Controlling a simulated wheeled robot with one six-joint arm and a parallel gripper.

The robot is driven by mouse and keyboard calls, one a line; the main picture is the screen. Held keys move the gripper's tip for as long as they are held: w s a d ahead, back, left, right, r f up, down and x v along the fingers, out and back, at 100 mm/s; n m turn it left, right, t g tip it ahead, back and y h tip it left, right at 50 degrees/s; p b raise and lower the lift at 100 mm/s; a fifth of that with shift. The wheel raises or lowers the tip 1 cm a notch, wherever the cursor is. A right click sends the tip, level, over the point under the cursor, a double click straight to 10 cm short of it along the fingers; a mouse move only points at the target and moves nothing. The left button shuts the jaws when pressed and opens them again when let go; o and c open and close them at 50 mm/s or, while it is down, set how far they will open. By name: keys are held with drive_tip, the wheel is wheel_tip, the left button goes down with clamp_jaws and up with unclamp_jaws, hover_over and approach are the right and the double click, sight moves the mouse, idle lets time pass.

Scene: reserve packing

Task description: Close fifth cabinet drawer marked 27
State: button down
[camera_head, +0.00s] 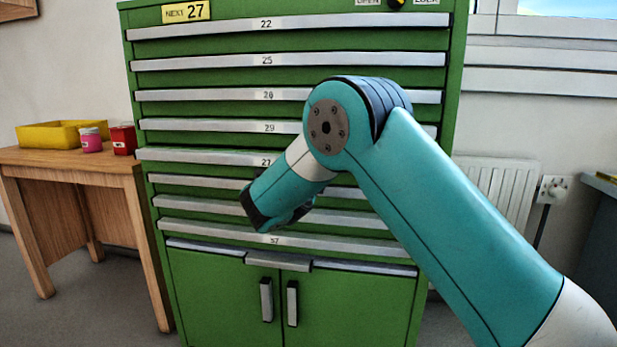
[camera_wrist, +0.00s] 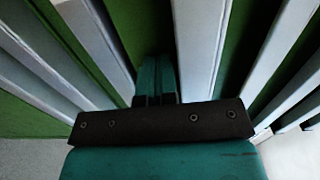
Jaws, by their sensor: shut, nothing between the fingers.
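The green cabinet (camera_head: 215,290) has a stack of drawers with pale grey front bars. The fifth drawer from the top (camera_head: 200,157) carries the label 27, and its bar stands slightly proud of its neighbours. My arm hides the right part of this drawer. My gripper (camera_head: 303,212) is low in front of the cabinet, below the level of drawer 27, and mostly hidden behind my wrist. In the wrist view my gripper (camera_wrist: 154,75) has its fingers together and empty, pointing at the cabinet front between pale bars. I cannot tell there which bar is drawer 27.
A yellow sign (camera_head: 186,12) on the cabinet top reads NEXT 27. A wooden table (camera_head: 70,158) at the left holds a yellow bin (camera_head: 50,135), a pink jar (camera_head: 91,141) and a red container (camera_head: 123,141). A radiator (camera_head: 497,190) is at the right. Cabinet doors are below the drawers.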

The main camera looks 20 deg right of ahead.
drive_tip(key=b+x, duration=0.1)
drive_tip(key=x, duration=0.2)
drive_tip(key=shift+d+f, duration=0.1)
drive_tip(key=shift+f, duration=0.1)
drive_tip(key=shift+w+d+r, duration=0.15)
drive_tip(key=shift+w+r, duration=0.05)
drive_tip(key=shift+w, duration=0.1)
drive_tip(key=shift+r, duration=0.25)
drive_tip(key=shift+s+f+b, duration=0.4)
drive_tip(key=shift+b, duration=0.75)
drive_tip(key=b+v, duration=0.3)
drive_tip(key=v, duration=1)
drive_tip(key=shift+s+a+b, duration=0.2)
drive_tip(key=shift+a+b, duration=0.1)
drive_tip(key=shift+a, duration=0.1)
drive_tip(key=shift+w+d+r, duration=0.1)
